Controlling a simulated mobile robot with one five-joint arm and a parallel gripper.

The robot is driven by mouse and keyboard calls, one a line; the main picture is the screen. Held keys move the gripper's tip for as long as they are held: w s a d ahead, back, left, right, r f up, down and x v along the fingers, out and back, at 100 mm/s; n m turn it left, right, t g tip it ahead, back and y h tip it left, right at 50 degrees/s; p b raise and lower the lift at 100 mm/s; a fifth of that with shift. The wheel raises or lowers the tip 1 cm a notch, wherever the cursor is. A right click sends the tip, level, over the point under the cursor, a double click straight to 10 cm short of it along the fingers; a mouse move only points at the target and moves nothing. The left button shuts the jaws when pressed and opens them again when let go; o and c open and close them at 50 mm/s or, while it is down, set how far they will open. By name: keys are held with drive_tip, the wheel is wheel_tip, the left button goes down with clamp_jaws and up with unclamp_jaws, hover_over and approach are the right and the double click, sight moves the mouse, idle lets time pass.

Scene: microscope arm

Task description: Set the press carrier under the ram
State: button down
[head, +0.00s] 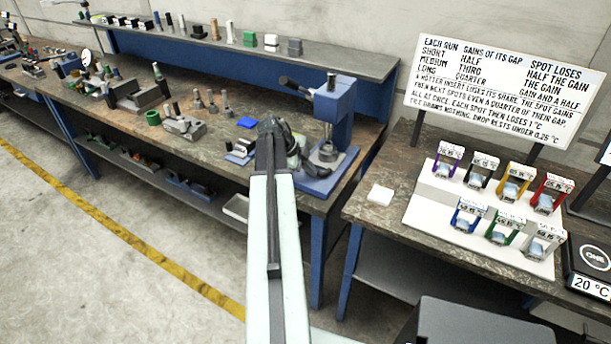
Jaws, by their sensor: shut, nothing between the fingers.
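A blue arbor press (343,105) with a dark lever stands at the right end of the long workbench. Its ram points down over a round metal piece (327,153) on the press base; I cannot tell whether this piece is the carrier. A small blue and white block (241,149) lies on the bench left of my gripper. My arm reaches forward from the bottom of the head view. My gripper (279,128), dark and small in the picture, is shut and empty, left of the press. The arm hides part of the bench in front of the press.
A raised shelf (250,55) runs behind. The right table (385,220) holds a white stepped stand (425,205) with coloured holders and a sign (500,90).

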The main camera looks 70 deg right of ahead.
drive_tip(key=shift+w+d, duration=0.1)
drive_tip(key=shift+w, duration=0.1)
drive_tip(key=a, duration=0.1)
drive_tip(key=a+r+p, duration=0.1)
drive_tip(key=a, duration=0.1)
drive_tip(key=shift+w+a, duration=0.2)
drive_tip(key=p+v, duration=0.8)
drive_tip(key=v, duration=0.2)
drive_tip(key=shift+a, duration=0.35)
drive_tip(key=shift+f, duration=0.1)
